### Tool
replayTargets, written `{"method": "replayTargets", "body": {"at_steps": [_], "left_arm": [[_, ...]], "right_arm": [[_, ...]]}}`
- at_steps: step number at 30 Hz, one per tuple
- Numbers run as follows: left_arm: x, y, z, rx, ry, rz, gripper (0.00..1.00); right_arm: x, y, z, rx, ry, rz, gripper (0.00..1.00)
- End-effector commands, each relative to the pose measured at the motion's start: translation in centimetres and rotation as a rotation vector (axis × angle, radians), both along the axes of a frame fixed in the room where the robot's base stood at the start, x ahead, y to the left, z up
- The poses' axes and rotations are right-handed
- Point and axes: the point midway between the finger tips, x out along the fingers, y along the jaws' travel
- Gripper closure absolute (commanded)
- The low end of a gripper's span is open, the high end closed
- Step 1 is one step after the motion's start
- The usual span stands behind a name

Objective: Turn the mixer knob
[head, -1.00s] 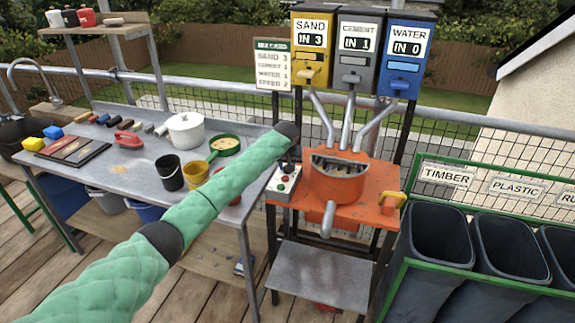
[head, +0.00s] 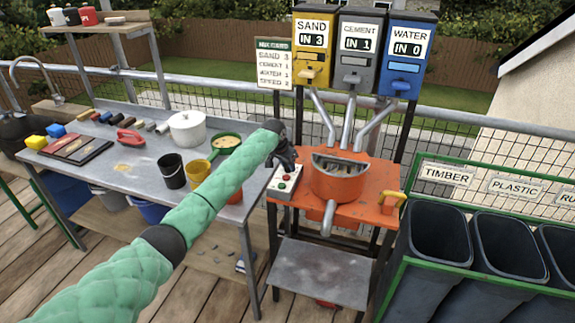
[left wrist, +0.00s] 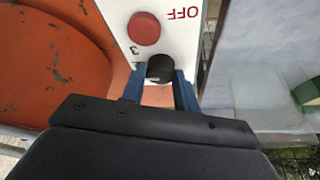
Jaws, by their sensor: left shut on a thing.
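The orange mixer (head: 338,182) stands on an orange stand, with a white control box (head: 281,192) at its left. My left gripper (head: 287,160) is at the back end of this box, reaching down to it. In the left wrist view, the blue fingers of the gripper (left wrist: 159,86) are shut on the black mixer knob (left wrist: 160,67), one on each side. The numeral 3 shows beside the knob. A red button (left wrist: 144,28) and the word OFF are farther along the panel. The knob's pointer cannot be made out. My right gripper is not in view.
Sand (head: 311,50), cement (head: 359,52) and water (head: 404,55) dispensers stand behind the mixer, reading IN 3, IN 1 and IN 0. A mix card (head: 274,64) hangs left of them. A grey table (head: 120,172) with pots is at left, dark bins (head: 440,240) at right.

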Motion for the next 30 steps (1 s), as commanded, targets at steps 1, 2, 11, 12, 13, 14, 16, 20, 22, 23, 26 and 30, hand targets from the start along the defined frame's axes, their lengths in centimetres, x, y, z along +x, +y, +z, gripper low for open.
{"method": "replayTargets", "body": {"at_steps": [1, 2, 11, 12, 13, 14, 16, 20, 22, 23, 26, 30], "left_arm": [[0.06, -0.01, 0.10, -0.002, -0.001, -0.004, 0.92], [0.06, -0.01, 0.10, -0.001, -0.001, -0.008, 0.92], [0.06, -0.01, 0.11, -0.001, -0.002, -0.012, 0.92], [0.07, 0.00, 0.11, -0.001, -0.002, -0.012, 0.92], [0.07, 0.00, 0.11, -0.001, -0.002, -0.012, 0.92], [0.07, -0.02, 0.11, -0.001, -0.002, -0.012, 0.68], [0.06, -0.01, 0.11, -0.001, -0.002, -0.012, 0.54], [0.05, 0.00, 0.07, 0.000, -0.001, -0.012, 0.48], [0.04, -0.01, 0.05, -0.001, -0.001, -0.011, 0.48], [0.04, -0.01, 0.05, -0.001, -0.001, -0.011, 0.48], [0.01, 0.02, 0.09, -0.001, -0.001, -0.011, 0.48], [-0.19, 0.24, 0.82, -0.001, -0.002, -0.011, 0.48]], "right_arm": [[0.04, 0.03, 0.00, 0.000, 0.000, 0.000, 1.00], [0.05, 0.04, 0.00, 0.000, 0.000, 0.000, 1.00], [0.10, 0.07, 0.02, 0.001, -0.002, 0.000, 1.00], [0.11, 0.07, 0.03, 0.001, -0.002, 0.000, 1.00], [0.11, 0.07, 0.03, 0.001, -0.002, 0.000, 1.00], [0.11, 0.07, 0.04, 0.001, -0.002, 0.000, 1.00], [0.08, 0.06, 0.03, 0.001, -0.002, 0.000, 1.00], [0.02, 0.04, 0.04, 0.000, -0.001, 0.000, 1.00], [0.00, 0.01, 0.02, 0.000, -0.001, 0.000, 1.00], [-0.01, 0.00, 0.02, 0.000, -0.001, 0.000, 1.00], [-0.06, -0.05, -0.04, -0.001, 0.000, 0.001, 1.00], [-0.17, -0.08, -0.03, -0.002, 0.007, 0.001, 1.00]]}}
